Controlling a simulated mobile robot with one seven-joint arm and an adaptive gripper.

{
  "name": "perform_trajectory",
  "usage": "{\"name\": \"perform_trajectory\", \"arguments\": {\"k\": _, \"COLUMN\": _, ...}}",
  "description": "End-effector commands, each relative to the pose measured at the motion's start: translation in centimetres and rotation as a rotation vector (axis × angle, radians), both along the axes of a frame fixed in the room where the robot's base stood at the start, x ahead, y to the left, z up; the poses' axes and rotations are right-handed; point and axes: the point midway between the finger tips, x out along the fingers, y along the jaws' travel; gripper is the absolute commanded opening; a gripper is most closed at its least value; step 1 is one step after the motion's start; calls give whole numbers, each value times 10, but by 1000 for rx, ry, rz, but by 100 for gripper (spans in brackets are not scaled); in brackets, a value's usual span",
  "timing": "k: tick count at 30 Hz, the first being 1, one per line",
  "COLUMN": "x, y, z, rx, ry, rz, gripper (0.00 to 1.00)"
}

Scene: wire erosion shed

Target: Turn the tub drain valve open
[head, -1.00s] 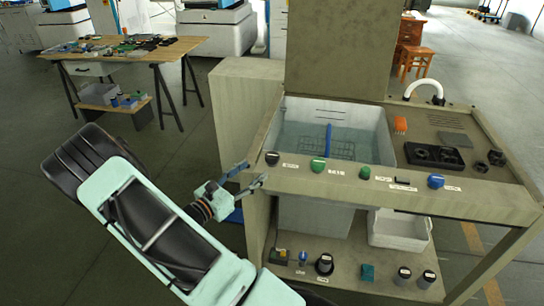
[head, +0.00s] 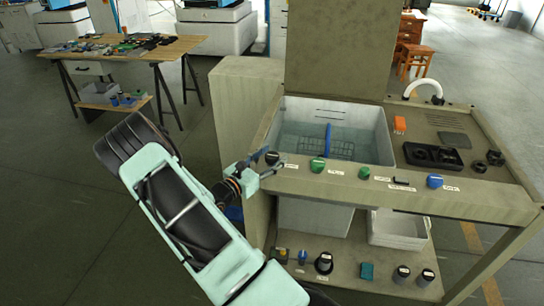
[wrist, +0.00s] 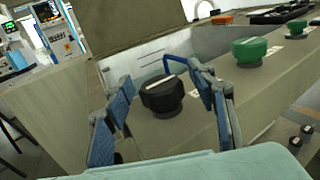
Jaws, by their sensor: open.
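A black round knob with a white line on top (head: 272,157) sits at the left end of the tub stand's front ledge. It also shows in the wrist view (wrist: 163,97). My gripper (head: 269,162) is at this knob, its jaws open; in the wrist view the fingers (wrist: 160,80) are on either side of it, with no clear grip. The tub (head: 352,124) is behind the ledge and holds water. Two green knobs (head: 318,165) (head: 364,173) and a blue knob (head: 434,181) are further right. The labels are too small to read, so I cannot tell which control is the drain valve.
A lower shelf (head: 345,283) holds a small blue-topped part (head: 302,257), a black knob (head: 323,262) and other small items. A white bin (head: 399,230) stands behind them. A tall panel (head: 335,50) rises behind the tub. Open floor is to the left.

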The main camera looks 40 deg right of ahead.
Motion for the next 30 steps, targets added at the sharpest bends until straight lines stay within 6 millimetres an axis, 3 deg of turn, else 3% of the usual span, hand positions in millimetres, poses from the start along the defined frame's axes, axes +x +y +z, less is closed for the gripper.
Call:
{"name": "perform_trajectory", "arguments": {"k": 1, "x": 0, "y": 0, "z": 0, "rx": 0, "ry": 0, "rz": 0, "gripper": 48}}
{"name": "perform_trajectory", "arguments": {"k": 12, "x": 0, "y": 1, "z": 0, "rx": 0, "ry": 0, "rz": 0, "gripper": 9}}
{"name": "perform_trajectory", "arguments": {"k": 22, "x": -1, "y": 1, "z": 0, "rx": 0, "ry": 3, "rz": 55, "gripper": 9}}
{"name": "perform_trajectory", "arguments": {"k": 30, "x": -3, "y": 0, "z": 1, "rx": 0, "ry": 8, "rz": 234, "gripper": 9}}
